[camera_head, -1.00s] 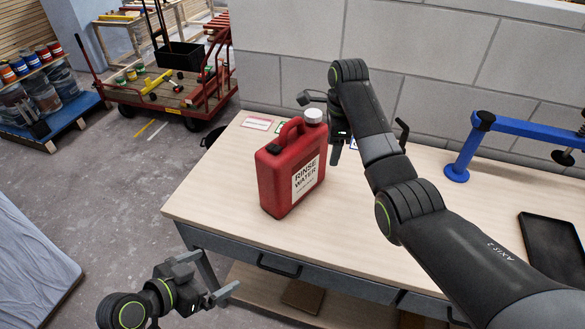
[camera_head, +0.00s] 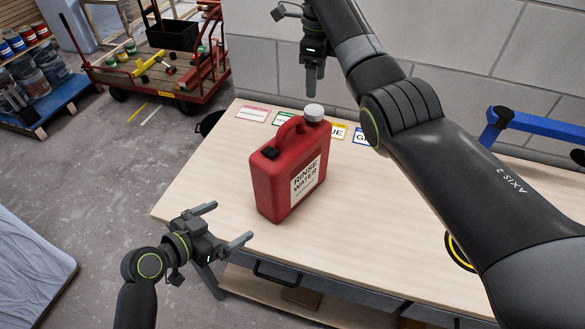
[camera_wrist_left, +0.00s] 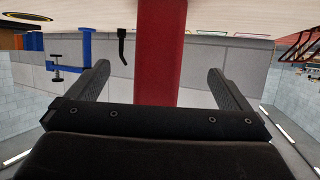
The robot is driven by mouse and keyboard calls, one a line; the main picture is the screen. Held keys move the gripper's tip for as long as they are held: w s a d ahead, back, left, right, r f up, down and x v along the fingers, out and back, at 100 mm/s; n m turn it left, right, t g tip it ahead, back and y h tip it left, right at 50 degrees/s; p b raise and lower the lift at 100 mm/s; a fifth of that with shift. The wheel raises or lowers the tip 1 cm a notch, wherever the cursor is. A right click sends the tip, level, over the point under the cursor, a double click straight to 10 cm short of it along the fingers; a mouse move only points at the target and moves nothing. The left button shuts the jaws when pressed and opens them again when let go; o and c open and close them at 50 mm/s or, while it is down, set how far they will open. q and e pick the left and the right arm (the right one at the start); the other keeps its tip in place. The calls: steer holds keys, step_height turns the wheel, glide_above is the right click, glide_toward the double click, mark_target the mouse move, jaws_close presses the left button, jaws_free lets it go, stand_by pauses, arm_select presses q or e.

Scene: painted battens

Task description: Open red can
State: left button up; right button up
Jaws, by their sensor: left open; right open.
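The red can (camera_head: 285,178) stands upright on the workbench (camera_head: 225,185) in the head view, its label reading "RINSE WATER". It has a red top handle and a white cap (camera_head: 313,112) seated on its spout. My left gripper (camera_head: 228,225) is open and empty, to the left of and nearer than the can, by the bench's front edge. In the left wrist view the can (camera_wrist_left: 161,50) shows upside down between the open fingers, beyond their tips. My right gripper (camera_head: 313,80) is raised above and behind the cap, apart from it; its fingers look edge-on and nothing shows in them.
Coloured label cards (camera_head: 252,113) lie along the back of the bench by the grey block wall. A red cart (camera_head: 160,75) and a blue pallet with cans stand on the floor at the left.

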mark_target(263, 202)
arm_select(q)
steer(key=x, duration=1.3)
steer(key=shift+w+d+f, duration=0.25)
arm_select(e)
steer(key=shift+f, duration=0.1)
arm_select(q)
steer(key=shift+w+d+f, duration=0.3)
steer(key=shift+w+d, duration=0.1)
steer(key=shift+w, duration=0.15)
arm_select(e)
steer(key=shift+w, duration=0.15)
arm_select(q)
steer(key=shift+s, duration=0.1)
